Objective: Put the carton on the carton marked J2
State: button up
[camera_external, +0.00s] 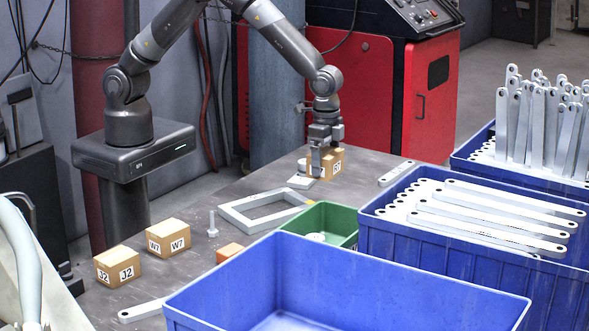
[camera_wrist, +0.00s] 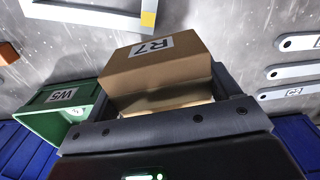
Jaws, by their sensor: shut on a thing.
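A carton marked R7 (camera_wrist: 145,83) is between the jaws of my gripper (camera_external: 322,163), which is shut on it. In the external view this carton (camera_external: 338,163) is at the far end of the grey table; I cannot tell whether it touches the tabletop. The finger nearer the camera hides part of it. The carton marked J2 (camera_external: 118,267) sits on the table at the front left, well away from my gripper, with nothing on top. It is not seen in the wrist view.
A carton marked W7 (camera_external: 168,238) stands close behind J2. A metal frame (camera_external: 232,219), an upright white bolt-like part (camera_external: 212,226), an orange block (camera_external: 228,252) and a green bin (camera_external: 340,223) lie between. Large blue crates (camera_external: 345,285) border the table's right side.

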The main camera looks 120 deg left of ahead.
jog(key=s+d+r+m, duration=0.1)
jog(key=s+d+m, duration=0.15)
jog(key=d, duration=0.95)
jog(key=s+d+r+m, duration=0.15)
jog(key=d+m, duration=0.25)
jog(key=d, duration=0.8)
jog(key=s+d+r+m, duration=0.1)
jog(key=s+d+m, duration=0.15)
jog(key=d, duration=0.95)
jog(key=s+d+r+m, duration=0.3)
jog(key=s+d+m, duration=0.7)
jog(key=s+d, duration=1.4)
send_over(116, 255)
notch_tip(116, 255, down, 7)
jog(key=shift+d+f, duration=0.1)
jog(key=shift+f, duration=1.95)
jog(key=shift+f, duration=0.1)
jog(key=o, duration=1)
jog(key=shift+o, duration=0.2)
